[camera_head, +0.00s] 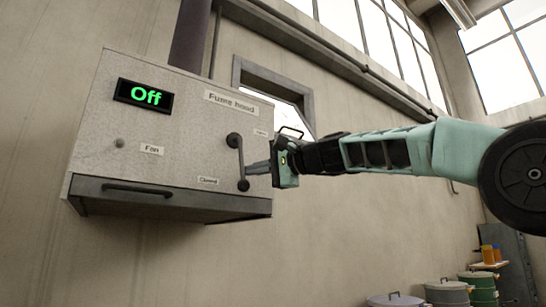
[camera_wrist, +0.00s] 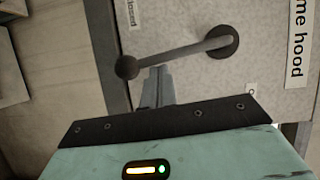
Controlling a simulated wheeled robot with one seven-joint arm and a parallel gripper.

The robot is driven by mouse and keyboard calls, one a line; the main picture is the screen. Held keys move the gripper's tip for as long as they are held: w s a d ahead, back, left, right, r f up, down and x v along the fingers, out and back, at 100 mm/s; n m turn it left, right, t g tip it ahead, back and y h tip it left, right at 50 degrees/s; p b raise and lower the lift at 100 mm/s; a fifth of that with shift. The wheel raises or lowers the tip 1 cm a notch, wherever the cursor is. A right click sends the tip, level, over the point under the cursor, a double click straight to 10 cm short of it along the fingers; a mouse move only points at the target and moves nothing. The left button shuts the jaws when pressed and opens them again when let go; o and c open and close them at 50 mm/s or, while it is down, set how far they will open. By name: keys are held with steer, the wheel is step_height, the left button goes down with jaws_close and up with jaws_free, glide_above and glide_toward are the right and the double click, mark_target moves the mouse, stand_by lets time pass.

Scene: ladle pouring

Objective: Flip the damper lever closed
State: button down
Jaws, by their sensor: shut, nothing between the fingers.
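The damper lever (camera_head: 238,163) is a dark bar on the front of the fume hood, with a round pivot at its top and a ball knob at its lower end. It points down, its knob right of the "Closed" label (camera_head: 208,181). My gripper (camera_head: 250,169) is shut and empty, its fingers just right of the lever near the knob. In the wrist view the lever (camera_wrist: 180,51) runs across above my gripper's fingertips (camera_wrist: 158,72), knob at left, pivot at right. Fingertips and bar look very close; I cannot tell whether they touch.
The fume hood (camera_head: 95,150) hangs on the wall, with a green "Off" display (camera_head: 145,95), a small fan knob (camera_head: 120,143) and a dark handle (camera_head: 137,188) along its lower front. Several lidded bins (camera_head: 447,292) stand at the lower right. The space below the hood is free.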

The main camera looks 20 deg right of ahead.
steer(key=shift+s+a+f+m+t+b, duration=0.2)
steer(key=shift+s+a+m+t+b, duration=0.1)
steer(key=shift+a+m+b, duration=0.4)
steer(key=shift+y, duration=0.3)
steer(key=shift+w, duration=0.1)
